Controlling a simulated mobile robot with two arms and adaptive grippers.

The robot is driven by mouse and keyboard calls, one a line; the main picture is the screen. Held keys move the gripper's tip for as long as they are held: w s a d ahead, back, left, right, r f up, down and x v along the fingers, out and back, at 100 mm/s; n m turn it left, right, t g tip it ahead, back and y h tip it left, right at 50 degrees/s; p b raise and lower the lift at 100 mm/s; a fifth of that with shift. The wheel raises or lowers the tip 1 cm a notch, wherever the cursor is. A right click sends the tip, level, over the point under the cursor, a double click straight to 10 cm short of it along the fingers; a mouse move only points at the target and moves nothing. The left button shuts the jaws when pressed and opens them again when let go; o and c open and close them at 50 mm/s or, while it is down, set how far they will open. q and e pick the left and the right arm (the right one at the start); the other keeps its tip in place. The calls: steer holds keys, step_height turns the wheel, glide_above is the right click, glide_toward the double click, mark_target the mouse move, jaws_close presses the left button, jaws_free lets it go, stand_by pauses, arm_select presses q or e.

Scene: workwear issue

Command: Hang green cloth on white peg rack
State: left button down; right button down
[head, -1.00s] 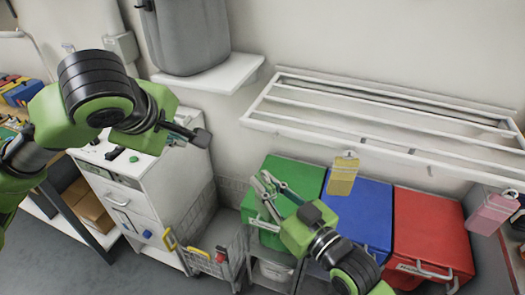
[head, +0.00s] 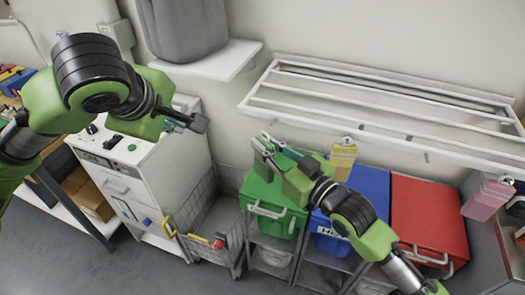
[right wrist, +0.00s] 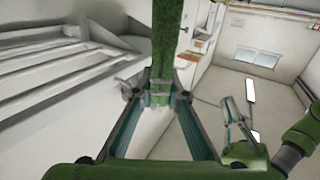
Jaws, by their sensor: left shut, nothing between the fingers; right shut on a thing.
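The white peg rack (head: 262,88) is fixed to the wall, with slats on top and small pegs below its front edge. It also fills the left of the right wrist view (right wrist: 60,72). My right gripper (head: 266,145) is just below the rack's front left part. In the right wrist view its fingers are shut on the green cloth (right wrist: 168,45), a narrow strip running from the fingertips to the top edge. In the head view I cannot tell the cloth apart from the green bin behind. My left gripper (head: 203,123) is shut and empty over the white cabinet.
Green (head: 262,208), blue (head: 365,190) and red (head: 428,225) bins stand underneath. A wire basket (head: 212,226) is at the left, and a shelf (head: 215,66) holds a grey container.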

steer(key=w+b, duration=0.1)
steer(key=w+d+b, duration=0.1)
steer(key=w, duration=0.1)
steer(key=w+d+b, duration=0.1)
steer(key=w+b, duration=0.1)
steer(key=shift+w+d+f, duration=0.1)
steer(key=shift+w+d, duration=0.05)
steer(key=shift+w, duration=0.05)
stand_by(0.5)
stand_by(0.6)
steer(key=c, duration=2.1)
jaws_free()
steer(key=shift+c, duration=0.2)
steer(key=shift+o, duration=1.1)
steer(key=shift+w, duration=0.25)
steer(key=shift+f, duration=0.25)
